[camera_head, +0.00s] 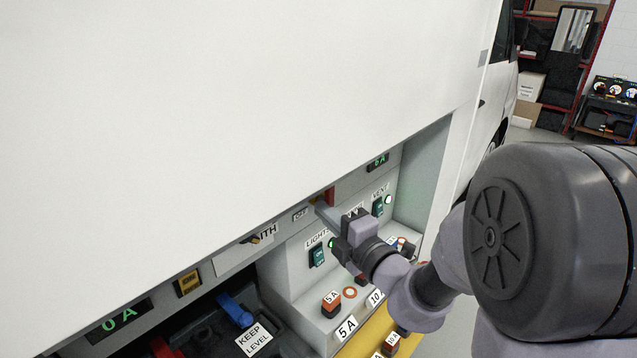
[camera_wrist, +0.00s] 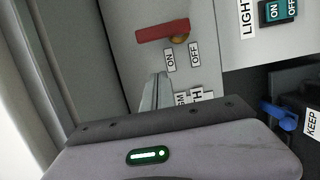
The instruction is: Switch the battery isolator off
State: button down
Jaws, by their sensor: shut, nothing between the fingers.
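The battery isolator has a red handle (camera_wrist: 160,31) with a brass-coloured pivot (camera_wrist: 181,38) on the grey panel. In the wrist view the handle runs left from its pivot, its free end towards the ON label's (camera_wrist: 171,60) side; the OFF label (camera_wrist: 195,54) is nearer the pivot side. In the head view only a bit of red (camera_head: 329,195) shows behind my fingers. My gripper (camera_wrist: 155,80) is shut and empty, its fingertips just below the labels in the wrist view and apart from the handle there. In the head view my gripper (camera_head: 321,209) is at the panel.
The LIGHTS switch (camera_head: 317,256) and VENT switch (camera_head: 378,207) sit close to my gripper. Below are orange-and-black fuses (camera_head: 331,303). A blue clamp (camera_head: 236,311) is in the dark bay at lower left. The white body side (camera_head: 220,110) overhangs the recess.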

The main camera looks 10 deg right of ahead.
aim_at(331, 198)
jog(key=w, duration=0.1)
jog(key=w+d+b, duration=0.1)
jog(key=w, duration=0.1)
jog(key=w+b, duration=0.1)
jog(key=shift+w+d+f, duration=0.2)
jog(key=shift+w+d, duration=0.05)
jog(key=shift+w+d+r, duration=0.15)
jog(key=shift+w+d, duration=0.1)
jog(key=shift+d, duration=0.05)
jog(key=shift+r+p, duration=0.1)
jog(key=shift+p, duration=0.2)
